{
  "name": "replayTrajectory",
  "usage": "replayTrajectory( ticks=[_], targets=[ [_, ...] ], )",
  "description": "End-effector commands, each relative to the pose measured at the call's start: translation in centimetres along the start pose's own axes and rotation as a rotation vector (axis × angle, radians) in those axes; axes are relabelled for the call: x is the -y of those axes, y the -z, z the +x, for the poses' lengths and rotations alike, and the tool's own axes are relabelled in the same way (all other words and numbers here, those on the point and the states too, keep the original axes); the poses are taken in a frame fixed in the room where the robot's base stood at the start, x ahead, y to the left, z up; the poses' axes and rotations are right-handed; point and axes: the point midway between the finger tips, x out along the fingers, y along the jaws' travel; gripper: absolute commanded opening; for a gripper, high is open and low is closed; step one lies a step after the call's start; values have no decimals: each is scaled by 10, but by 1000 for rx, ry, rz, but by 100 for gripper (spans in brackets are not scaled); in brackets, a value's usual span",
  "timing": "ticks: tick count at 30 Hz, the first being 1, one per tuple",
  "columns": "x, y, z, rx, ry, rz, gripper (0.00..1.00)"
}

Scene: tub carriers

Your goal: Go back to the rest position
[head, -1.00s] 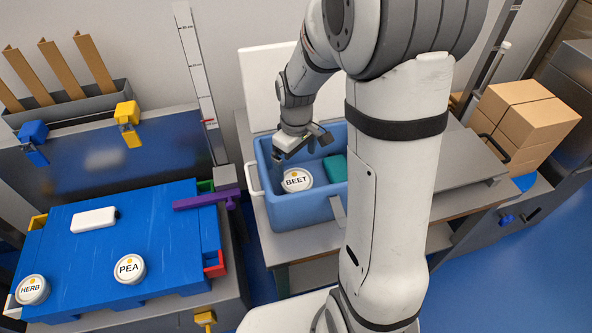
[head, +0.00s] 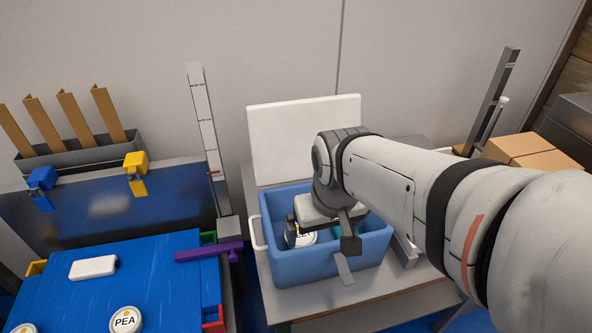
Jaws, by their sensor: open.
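My gripper (head: 320,239) is in the head view, above the blue carrier (head: 325,266). Its two dark fingers are spread apart with nothing held between them. The white-lidded BEET tub (head: 303,239) sits inside the carrier, below the gripper and partly hidden by it. A bit of a teal item also shows in the carrier behind the gripper. My arm reaches in from the right and covers part of the carrier's right side.
A blue-topped bench (head: 160,290) at left holds a PEA tub (head: 125,320), a white block (head: 93,267) and a purple bar (head: 207,252). A white board (head: 303,135) stands behind the carrier. Cardboard boxes (head: 535,152) are at right. The air above the carrier's left side is clear.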

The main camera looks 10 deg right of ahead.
Motion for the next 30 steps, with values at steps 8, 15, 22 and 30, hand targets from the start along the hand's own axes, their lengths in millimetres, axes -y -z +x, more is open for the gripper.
replayTrajectory(
  ticks=[8,15,22,30],
  targets=[
    [0,-6,-2,-7,0,21,100],
    [0,-3,-12,-9,0,19,100],
    [0,0,-37,-21,-2,17,100],
    [0,0,-33,-20,-2,17,100]
  ],
)
